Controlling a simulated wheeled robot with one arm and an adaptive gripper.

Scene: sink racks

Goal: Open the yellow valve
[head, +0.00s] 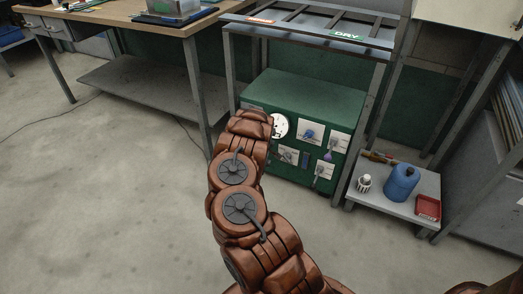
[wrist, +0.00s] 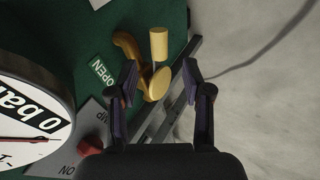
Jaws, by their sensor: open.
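The yellow valve (wrist: 127,46) shows in the wrist view on the green panel, beside the OPEN label (wrist: 103,72). It has a curved yellow body, a pale yellow cylindrical end (wrist: 158,43) and a rounded pale end (wrist: 159,83). My gripper (wrist: 160,82) is open, its two dark fingers on either side of the rounded end in the picture. I cannot tell whether either finger touches it. In the head view my arm hides the valve and my gripper at the left side of the green cabinet (head: 305,97).
A round pressure gauge (wrist: 28,118) and a red switch (wrist: 91,148) are close to my gripper on the left. The cabinet stands under a metal rack (head: 310,38). A low shelf (head: 395,205) with a blue canister (head: 401,183) is to the right. Open floor lies left.

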